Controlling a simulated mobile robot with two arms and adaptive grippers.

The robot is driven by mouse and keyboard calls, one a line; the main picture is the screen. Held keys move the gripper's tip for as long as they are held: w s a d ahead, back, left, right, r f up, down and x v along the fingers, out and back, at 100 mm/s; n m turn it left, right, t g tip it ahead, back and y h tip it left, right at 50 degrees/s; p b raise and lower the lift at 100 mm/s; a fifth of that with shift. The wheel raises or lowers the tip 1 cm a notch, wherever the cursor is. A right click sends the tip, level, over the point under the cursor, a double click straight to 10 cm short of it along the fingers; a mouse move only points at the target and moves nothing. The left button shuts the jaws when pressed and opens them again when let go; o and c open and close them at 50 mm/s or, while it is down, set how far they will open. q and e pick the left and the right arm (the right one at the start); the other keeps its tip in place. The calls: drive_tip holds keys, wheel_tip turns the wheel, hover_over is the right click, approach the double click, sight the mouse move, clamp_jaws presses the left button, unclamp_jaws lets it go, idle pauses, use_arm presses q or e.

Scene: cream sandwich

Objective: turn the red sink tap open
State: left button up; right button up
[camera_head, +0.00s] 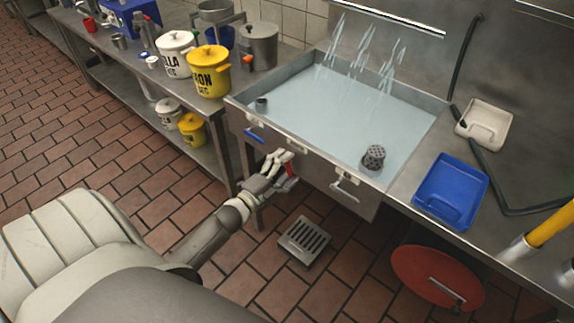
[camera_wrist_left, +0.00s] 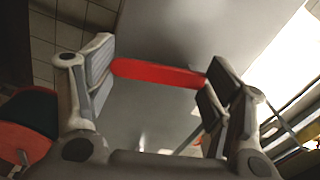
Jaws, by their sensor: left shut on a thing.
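The red sink tap (camera_head: 291,170) is on the front of the steel sink (camera_head: 318,160), partly hidden by my left gripper (camera_head: 283,161). In the left wrist view, the red tap handle (camera_wrist_left: 158,73) is a flat bar spanning between the two fingers of my left gripper (camera_wrist_left: 157,85), which is shut on it. The sink basin holds pale water (camera_head: 335,110), and streams of water (camera_head: 357,50) show at its back. My right gripper is not in view.
A blue handle (camera_head: 254,135) and a metal handle (camera_head: 345,190) are on the sink front. A grey perforated cylinder (camera_head: 373,157) stands in the basin. White (camera_head: 176,55) and yellow (camera_head: 208,72) pots stand to the left, a blue tray (camera_head: 450,191) to the right. A floor drain (camera_head: 304,241) lies below.

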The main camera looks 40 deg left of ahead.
use_arm(q)
drive_tip(key=shift+a+f+m+b, duration=0.2)
drive_tip(key=shift+m+b, duration=0.1)
drive_tip(key=shift+m, duration=0.9)
drive_tip(key=o, duration=1.2)
drive_tip(key=shift+o, duration=1.3)
drive_tip(key=shift+a+r, duration=0.1)
drive_tip(key=shift+s, duration=0.1)
drive_tip(key=s, duration=0.8)
drive_tip(key=s+a, duration=0.1)
drive_tip(key=s, duration=0.2)
drive_tip(key=shift+s, duration=0.4)
